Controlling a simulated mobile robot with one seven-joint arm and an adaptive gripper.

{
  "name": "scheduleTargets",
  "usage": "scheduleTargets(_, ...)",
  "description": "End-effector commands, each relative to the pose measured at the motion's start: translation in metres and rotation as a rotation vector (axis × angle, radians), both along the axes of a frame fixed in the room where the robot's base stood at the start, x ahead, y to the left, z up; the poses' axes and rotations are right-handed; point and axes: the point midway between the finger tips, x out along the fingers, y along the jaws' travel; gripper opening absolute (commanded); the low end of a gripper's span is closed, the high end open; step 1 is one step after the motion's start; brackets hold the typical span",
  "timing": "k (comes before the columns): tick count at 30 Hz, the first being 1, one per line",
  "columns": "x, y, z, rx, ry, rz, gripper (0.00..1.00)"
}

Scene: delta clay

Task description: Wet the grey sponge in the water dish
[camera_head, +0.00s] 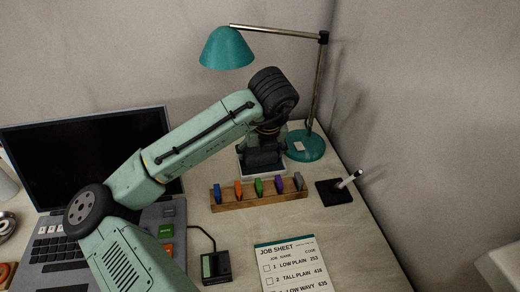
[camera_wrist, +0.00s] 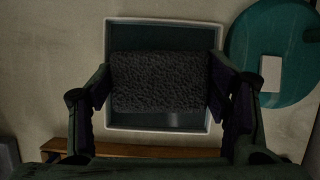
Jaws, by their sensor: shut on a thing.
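In the wrist view the dark grey sponge (camera_wrist: 158,82) sits between the two fingers of my gripper (camera_wrist: 158,88), which is shut on it. Behind and below it is the water dish (camera_wrist: 214,30), a square white-rimmed dish with a dark inside. The sponge is over the dish opening; I cannot tell whether it touches the water. In the head view the dish (camera_head: 262,176) shows only partly, under my gripper (camera_head: 265,160), at the back of the desk near the lamp. The sponge is hidden by my arm there.
A teal lamp (camera_head: 306,146) stands right of the dish. A wooden rack (camera_head: 258,199) with several coloured pieces lies in front of it. A black pad with a white pen (camera_head: 345,180), a job sheet (camera_head: 290,268), a small black box (camera_head: 215,267) and a laptop (camera_head: 75,150) surround these.

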Motion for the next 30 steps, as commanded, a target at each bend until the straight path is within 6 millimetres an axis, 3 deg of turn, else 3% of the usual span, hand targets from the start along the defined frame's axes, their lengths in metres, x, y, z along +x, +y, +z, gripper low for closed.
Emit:
scheduleTargets(5, 0.000, -0.001, 0.005, -0.001, 0.001, -0.003, 0.48)
scheduleTargets(30, 0.000, 0.000, 0.070, -0.001, 0.000, 0.000, 0.48)
